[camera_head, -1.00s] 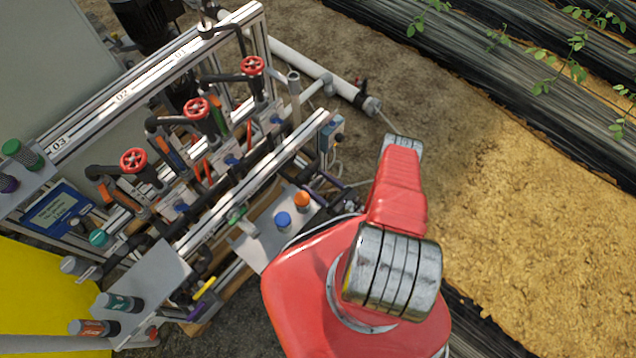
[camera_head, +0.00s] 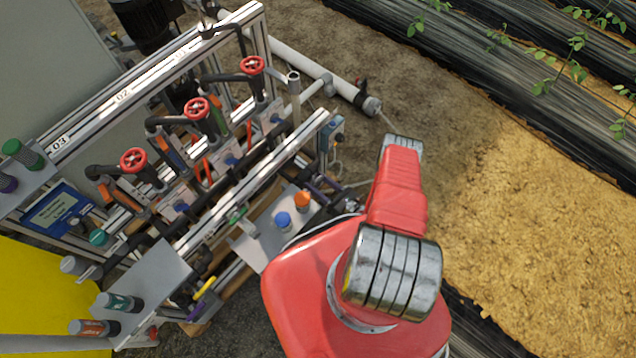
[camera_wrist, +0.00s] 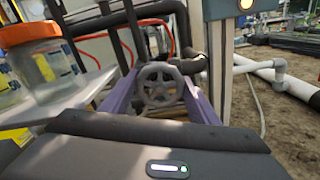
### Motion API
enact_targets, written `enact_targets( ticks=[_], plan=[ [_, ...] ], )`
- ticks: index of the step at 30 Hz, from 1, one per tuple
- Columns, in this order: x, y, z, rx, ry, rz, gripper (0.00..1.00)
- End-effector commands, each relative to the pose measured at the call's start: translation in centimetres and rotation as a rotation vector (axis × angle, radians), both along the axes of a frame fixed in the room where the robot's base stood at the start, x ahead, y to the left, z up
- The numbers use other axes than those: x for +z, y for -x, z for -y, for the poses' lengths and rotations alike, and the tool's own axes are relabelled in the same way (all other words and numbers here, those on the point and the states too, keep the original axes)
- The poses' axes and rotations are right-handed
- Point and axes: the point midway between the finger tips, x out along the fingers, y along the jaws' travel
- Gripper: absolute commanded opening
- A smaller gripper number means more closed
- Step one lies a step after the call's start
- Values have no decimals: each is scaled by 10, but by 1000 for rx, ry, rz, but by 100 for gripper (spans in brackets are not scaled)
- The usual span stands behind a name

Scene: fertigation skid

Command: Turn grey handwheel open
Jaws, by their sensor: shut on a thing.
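The grey handwheel (camera_wrist: 162,88) is a small spoked wheel, straight ahead in the middle of the wrist view. The two purple fingers of my gripper (camera_wrist: 159,98) stand at its left and right sides and are shut on it. The dark gripper body hides what lies below the wheel. In the head view my red arm covers most of this spot, and a purple finger (camera_head: 324,192) shows just past it. I cannot make out the grey wheel there.
Three red handwheels (camera_head: 196,109) sit on the skid's pipework at the left. Jars with orange lids (camera_wrist: 38,62) stand on a shelf close left of my gripper. A grey post (camera_wrist: 221,75) with a lit box stands close right. White pipes (camera_wrist: 275,72) lie farther right.

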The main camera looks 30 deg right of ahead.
Motion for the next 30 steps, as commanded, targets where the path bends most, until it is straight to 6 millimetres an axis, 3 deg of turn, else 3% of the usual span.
enact_targets(
  ticks=[8,9,16,30],
  plan=[
    [0,0,2,-4,-3,-3,32],
    [0,0,2,-4,-3,-3,57],
    [0,0,1,-3,-3,-2,73],
    [0,6,4,-3,-4,-3,74]
  ],
)
